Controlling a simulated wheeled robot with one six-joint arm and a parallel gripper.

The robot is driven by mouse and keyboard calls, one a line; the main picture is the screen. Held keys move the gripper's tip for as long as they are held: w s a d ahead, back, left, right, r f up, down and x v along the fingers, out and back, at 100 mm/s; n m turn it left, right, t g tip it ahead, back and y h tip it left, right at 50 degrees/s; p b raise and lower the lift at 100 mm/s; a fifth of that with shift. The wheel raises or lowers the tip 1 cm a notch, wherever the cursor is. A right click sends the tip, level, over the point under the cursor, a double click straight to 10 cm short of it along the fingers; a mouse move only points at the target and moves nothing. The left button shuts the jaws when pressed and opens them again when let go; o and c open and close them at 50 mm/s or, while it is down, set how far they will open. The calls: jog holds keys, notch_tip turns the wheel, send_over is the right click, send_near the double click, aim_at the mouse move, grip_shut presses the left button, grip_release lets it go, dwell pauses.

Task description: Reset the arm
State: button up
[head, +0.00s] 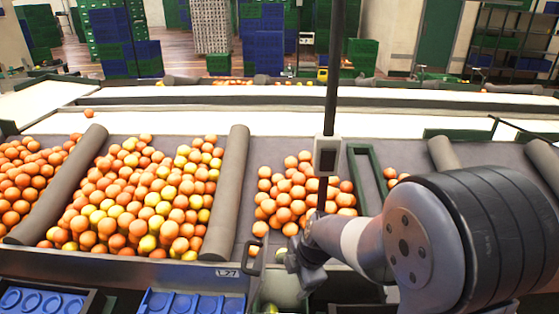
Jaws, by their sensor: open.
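My arm reaches in from the right edge, its large grey joint close to the camera. My gripper (296,262) is at the arm's far end, low in the middle of the view, by the front edge of the sorting table. It is open, and I see no orange between its fingers. The fingers are small and partly hidden by the wrist. A heap of oranges (285,192) lies just beyond it on the table.
A mixed heap of orange and yellow fruit (150,190) fills the bay to the left, between grey padded dividers (226,190). Blue trays (190,302) sit at the lower left. A dark vertical pole (333,70) stands behind my gripper. White conveyor belts (250,123) run across behind.

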jog(key=x, duration=0.1)
jog(key=p+x, duration=0.1)
jog(key=x, duration=0.2)
jog(key=shift+w+a+f+p, duration=0.1)
jog(key=shift+w+a+p, duration=0.2)
jog(key=shift+w+a, duration=0.1)
jog(key=shift+f, duration=0.15)
dwell(0.3)
